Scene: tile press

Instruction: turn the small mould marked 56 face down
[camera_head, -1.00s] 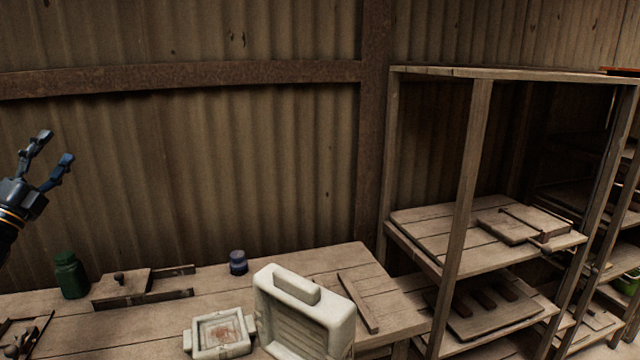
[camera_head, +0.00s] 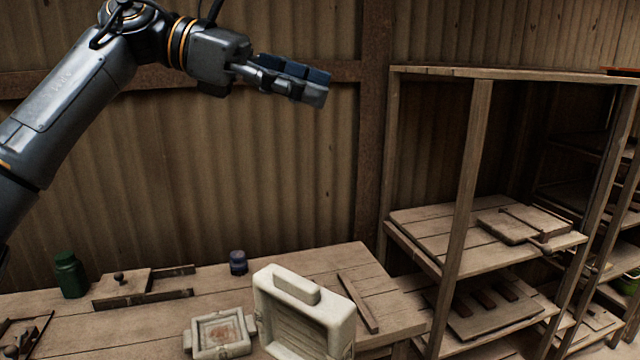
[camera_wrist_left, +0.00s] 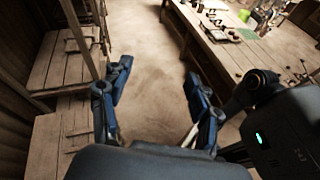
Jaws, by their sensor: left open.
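A small pale square mould (camera_head: 220,333) lies on the wooden bench, its framed hollow with a reddish-brown patch facing up. No number can be read on it, so I cannot confirm the 56. A larger pale mould (camera_head: 305,312) stands upright just right of it, with a handle-like bar on top. My left gripper (camera_head: 318,88) is high above the bench in front of the corrugated wall, well clear of both moulds. In the left wrist view my left gripper (camera_wrist_left: 157,70) has its fingers apart with only floor between them. My right gripper is not in view.
A green jar (camera_head: 70,274), a dark blue jar (camera_head: 238,262) and a wooden board with a knob (camera_head: 122,285) stand along the bench's back. A wooden strip (camera_head: 358,303) lies right of the large mould. A wooden shelf rack (camera_head: 470,200) stands at the right.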

